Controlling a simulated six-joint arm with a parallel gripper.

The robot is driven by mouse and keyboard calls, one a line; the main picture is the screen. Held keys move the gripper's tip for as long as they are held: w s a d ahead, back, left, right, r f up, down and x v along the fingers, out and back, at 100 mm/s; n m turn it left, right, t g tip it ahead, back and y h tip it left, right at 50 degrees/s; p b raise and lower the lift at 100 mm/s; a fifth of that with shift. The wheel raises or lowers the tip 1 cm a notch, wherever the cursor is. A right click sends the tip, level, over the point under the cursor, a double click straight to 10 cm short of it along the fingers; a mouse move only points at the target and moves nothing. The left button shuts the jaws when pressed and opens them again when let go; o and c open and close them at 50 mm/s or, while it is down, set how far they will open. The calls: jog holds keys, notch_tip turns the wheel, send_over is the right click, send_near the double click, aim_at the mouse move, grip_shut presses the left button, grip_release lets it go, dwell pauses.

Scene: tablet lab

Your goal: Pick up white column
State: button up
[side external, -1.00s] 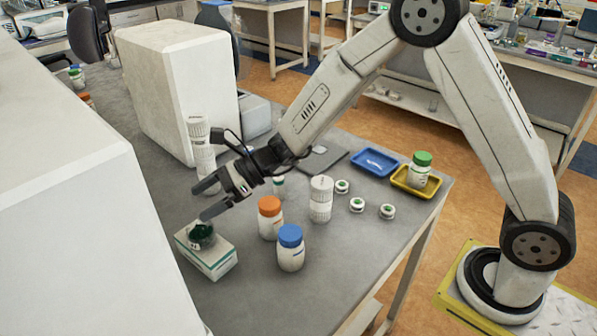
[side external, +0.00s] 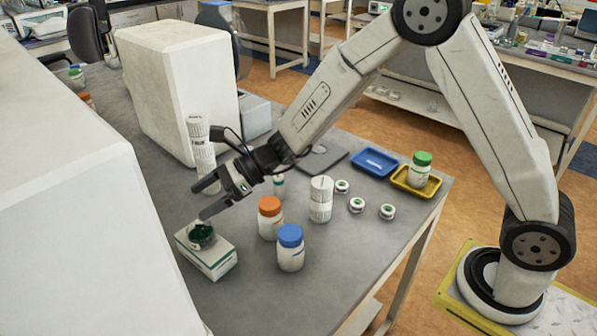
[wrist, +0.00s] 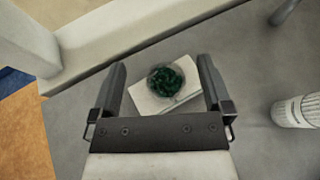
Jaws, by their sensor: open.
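A tall white column (side external: 201,150) with dark printed marks stands upright on the grey bench, behind my gripper. A shorter white ribbed column (side external: 321,200) stands to the right, near the orange-capped bottle. My gripper (side external: 204,198) is open and empty, in front of the tall column and above a small white box (side external: 212,262). In the wrist view my gripper (wrist: 160,68) has its fingers apart on either side of a green-filled dish (wrist: 166,80) on the box. A white ribbed column (wrist: 298,112) lies outside the fingers at the right edge there, partly cut off.
Orange-capped (side external: 270,221) and blue-capped (side external: 290,250) bottles stand right of the box. Small round pieces (side external: 357,205), a blue tray (side external: 375,162) and a yellow tray (side external: 398,182) with a green-capped bottle lie farther right. Large white housings (side external: 180,85) bound the left and back.

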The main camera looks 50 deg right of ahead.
jog(key=shift+c, duration=1.3)
jog(key=shift+d, duration=0.1)
jog(key=m+t, duration=0.1)
jog(key=t, duration=0.1)
send_near(278, 180)
jog(key=shift+h, duration=0.3)
jog(key=w+a+f, duration=0.1)
jog(key=w+a, duration=0.1)
jog(key=w, duration=0.1)
jog(key=shift+w+a+f, duration=0.1)
jog(key=shift+a+f, duration=0.1)
jog(key=shift+f, duration=0.2)
jog(key=shift+w+a+f+g, duration=0.15)
jog(key=shift+w+a+f, duration=0.15)
jog(key=shift+a, duration=0.25)
jog(key=shift+w+a+f+g, duration=0.2)
jog(key=shift+w+a, duration=0.1)
jog(key=shift+a, duration=0.25)
jog(key=shift+a, duration=0.1)
